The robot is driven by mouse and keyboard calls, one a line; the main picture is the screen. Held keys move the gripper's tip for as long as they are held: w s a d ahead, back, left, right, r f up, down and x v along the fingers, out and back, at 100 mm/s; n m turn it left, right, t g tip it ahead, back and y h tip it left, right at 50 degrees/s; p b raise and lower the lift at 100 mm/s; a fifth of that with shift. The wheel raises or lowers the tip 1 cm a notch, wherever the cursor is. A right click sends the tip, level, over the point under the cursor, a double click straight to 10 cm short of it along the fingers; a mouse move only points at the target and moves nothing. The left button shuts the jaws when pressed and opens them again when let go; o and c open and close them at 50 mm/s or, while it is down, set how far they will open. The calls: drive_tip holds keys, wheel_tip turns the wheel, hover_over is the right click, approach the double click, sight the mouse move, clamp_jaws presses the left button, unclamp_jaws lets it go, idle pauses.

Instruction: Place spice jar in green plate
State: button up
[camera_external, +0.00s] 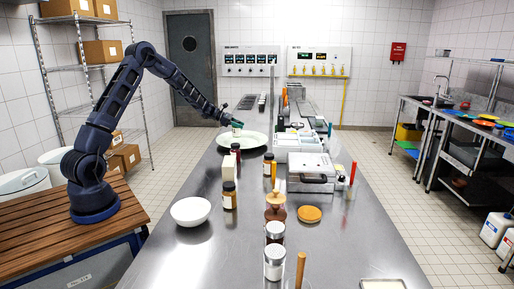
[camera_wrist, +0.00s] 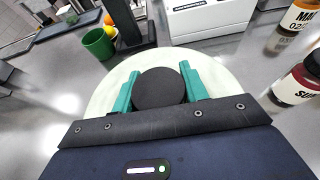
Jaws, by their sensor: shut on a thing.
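A pale green plate (camera_external: 256,141) lies on the steel counter toward the far left side. My gripper (camera_external: 238,124) is above the plate, with its teal fingers shut on a jar (camera_external: 237,132). In the wrist view my gripper (camera_wrist: 158,82) has one finger on each side of the jar's round black lid (camera_wrist: 158,90). The jar's body is hidden there under the lid. The plate (camera_wrist: 101,99) shows beneath and around the jar in that view. I cannot tell whether the jar's bottom touches the plate.
A dark red jar (camera_external: 235,150), a white box (camera_external: 228,170), a brown jar (camera_external: 229,197) and a white bowl (camera_external: 190,211) stand nearer on the counter. White equipment (camera_external: 304,160) is to the right. A green cup (camera_wrist: 98,44) stands beyond the plate in the wrist view.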

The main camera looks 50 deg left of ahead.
sight(239, 132)
drive_tip(key=shift+f, duration=2.45)
drive_tip(key=shift+f, duration=0.2)
drive_tip(key=o, duration=1.1)
drive_tip(key=shift+o, duration=0.2)
drive_tip(key=shift+r, duration=0.1)
